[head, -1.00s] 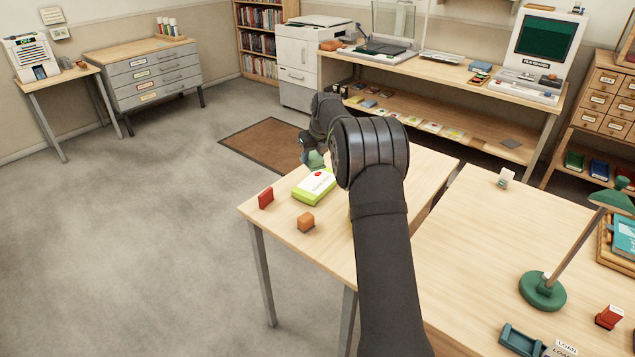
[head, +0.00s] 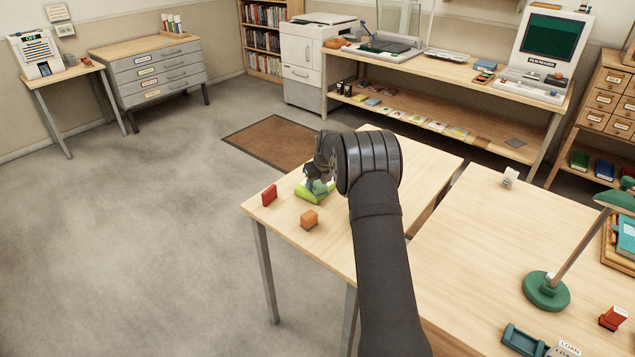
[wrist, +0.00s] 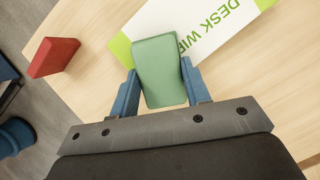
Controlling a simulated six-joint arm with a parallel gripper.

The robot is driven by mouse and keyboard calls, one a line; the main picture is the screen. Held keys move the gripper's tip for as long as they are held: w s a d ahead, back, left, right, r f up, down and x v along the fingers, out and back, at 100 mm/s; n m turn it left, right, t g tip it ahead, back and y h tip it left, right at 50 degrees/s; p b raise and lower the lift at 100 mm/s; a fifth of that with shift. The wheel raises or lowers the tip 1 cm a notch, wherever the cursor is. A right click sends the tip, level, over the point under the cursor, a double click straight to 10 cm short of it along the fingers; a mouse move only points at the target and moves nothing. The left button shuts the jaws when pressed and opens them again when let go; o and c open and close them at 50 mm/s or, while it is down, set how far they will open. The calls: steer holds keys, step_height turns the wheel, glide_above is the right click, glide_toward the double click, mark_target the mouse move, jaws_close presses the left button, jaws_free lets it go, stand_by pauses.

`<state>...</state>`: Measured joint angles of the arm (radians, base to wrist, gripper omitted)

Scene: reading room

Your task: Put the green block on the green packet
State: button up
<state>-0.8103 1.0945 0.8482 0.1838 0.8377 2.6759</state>
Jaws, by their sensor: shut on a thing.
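The green block (wrist: 159,72) is between the two blue fingers of my gripper (wrist: 161,92) in the wrist view, and the fingers are shut on it. The green packet (wrist: 205,27), white with green edges and "DESK WI..." lettering, lies flat on the table behind the block in that view. The block overlaps the packet's near edge in the picture; I cannot tell whether they touch. In the head view the packet (head: 309,197) is partly hidden by my gripper (head: 318,184) and the block.
A red block (wrist: 54,57) stands left of the packet, also seen in the head view (head: 269,195). An orange block (head: 309,220) sits nearer on the table (head: 285,229). The table's left edge is close to the red block. A second table (head: 470,240) with a green lamp (head: 546,291) is at right.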

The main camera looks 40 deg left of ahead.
steer(key=shift+f, duration=0.1)
steer(key=o, duration=1)
steer(key=shift+d+r, duration=0.1)
steer(key=shift+r, duration=0.35)
steer(key=v, duration=1.1)
steer(key=shift+d, duration=0.2)
steer(key=shift+r, duration=0.1)
